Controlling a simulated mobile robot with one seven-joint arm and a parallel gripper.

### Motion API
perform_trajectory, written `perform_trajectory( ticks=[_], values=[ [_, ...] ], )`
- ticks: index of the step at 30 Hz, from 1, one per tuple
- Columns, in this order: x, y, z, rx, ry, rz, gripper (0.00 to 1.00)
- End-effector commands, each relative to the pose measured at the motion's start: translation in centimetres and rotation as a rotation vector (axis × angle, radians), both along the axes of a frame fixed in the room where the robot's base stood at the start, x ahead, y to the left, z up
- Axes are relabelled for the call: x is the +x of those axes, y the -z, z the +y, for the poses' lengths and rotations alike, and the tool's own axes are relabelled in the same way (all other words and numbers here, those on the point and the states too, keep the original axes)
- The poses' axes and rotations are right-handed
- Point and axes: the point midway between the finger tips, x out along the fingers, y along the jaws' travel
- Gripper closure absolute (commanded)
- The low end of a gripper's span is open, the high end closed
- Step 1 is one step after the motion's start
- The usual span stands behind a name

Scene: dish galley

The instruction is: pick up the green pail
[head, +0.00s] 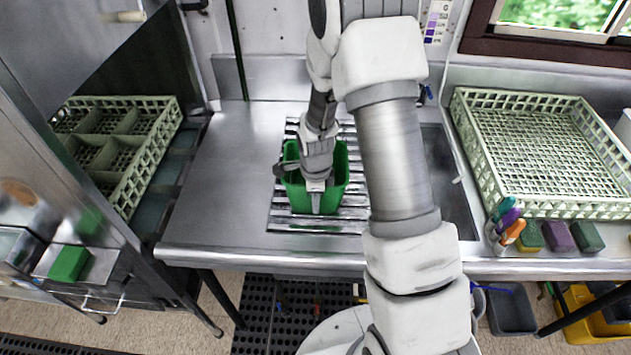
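The green pail (299,199) stands upright on the slatted metal drain area of the steel counter, in the middle of the head view. My gripper (316,203) reaches down over the pail, with its fingers at the pail's front wall. The hand and wrist cover much of the pail's opening. I cannot tell whether the fingers are shut on the front rim or only beside it.
Another rack (140,165) sits at left by the steel machine. The counter (215,200) left of the pail is clear.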

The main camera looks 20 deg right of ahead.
Motion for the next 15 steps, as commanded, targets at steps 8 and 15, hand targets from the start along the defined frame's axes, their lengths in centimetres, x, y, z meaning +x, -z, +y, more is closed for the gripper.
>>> perform_trajectory(
  ticks=[8, 15],
  values=[
    [-0.01, -0.03, 0.0, 0.0, 0.0, 0.0, 1.0],
    [0.03, -0.06, 0.0, 0.0, 0.0, -0.001, 1.0]
  ],
)
